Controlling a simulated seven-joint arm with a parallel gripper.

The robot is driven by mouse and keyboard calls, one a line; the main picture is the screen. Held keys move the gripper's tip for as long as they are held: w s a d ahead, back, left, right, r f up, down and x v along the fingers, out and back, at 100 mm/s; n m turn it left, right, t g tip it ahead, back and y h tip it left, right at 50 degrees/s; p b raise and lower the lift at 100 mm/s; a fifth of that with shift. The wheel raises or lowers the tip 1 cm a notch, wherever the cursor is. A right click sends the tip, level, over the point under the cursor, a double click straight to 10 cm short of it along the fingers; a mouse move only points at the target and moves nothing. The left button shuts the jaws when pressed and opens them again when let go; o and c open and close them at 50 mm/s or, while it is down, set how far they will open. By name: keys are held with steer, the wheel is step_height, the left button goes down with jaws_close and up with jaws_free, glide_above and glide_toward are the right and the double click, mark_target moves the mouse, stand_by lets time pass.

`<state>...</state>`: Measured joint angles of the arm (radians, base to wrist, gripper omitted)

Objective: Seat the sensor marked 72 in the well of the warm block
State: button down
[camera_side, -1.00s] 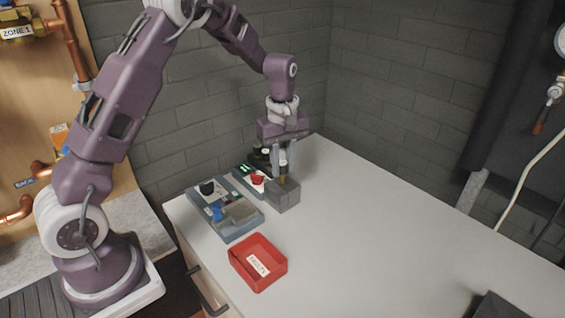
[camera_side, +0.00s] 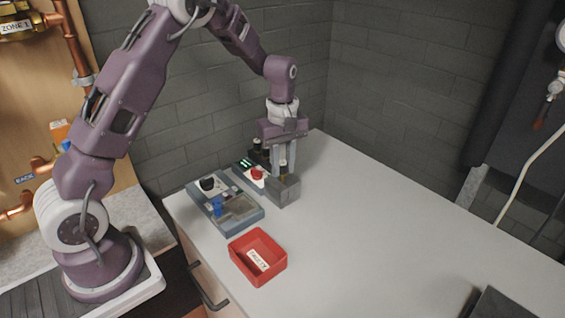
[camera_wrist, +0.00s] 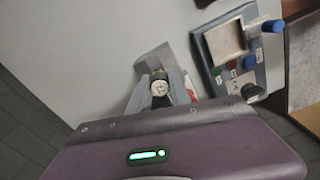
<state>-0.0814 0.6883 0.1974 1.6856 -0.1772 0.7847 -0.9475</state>
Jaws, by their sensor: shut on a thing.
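My gripper (camera_side: 283,171) points straight down over the grey block (camera_side: 284,193) on the white bench. Its fingers are shut on a sensor (camera_wrist: 159,88), whose round pale cap with a dark mark shows between them in the wrist view. The mark is too small to read. The sensor stands upright, with its lower end in or right at the top of the block; the fingers hide how deep it sits. The grey block also shows just beyond the fingertips in the wrist view (camera_wrist: 153,62).
A blue-grey device (camera_side: 220,213) with a recessed plate, black knob and blue part lies left of the block. A panel with green lights and a red button (camera_side: 257,174) is behind, with dark upright parts (camera_side: 258,150). A red tray (camera_side: 258,257) stands in front.

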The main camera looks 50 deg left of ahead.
mark_target(282, 162)
steer(key=shift+f, duration=0.8)
steer(key=c, duration=1.1)
jaws_free()
step_height(282, 162, up, 7)
steer(key=shift+r, duration=0.1)
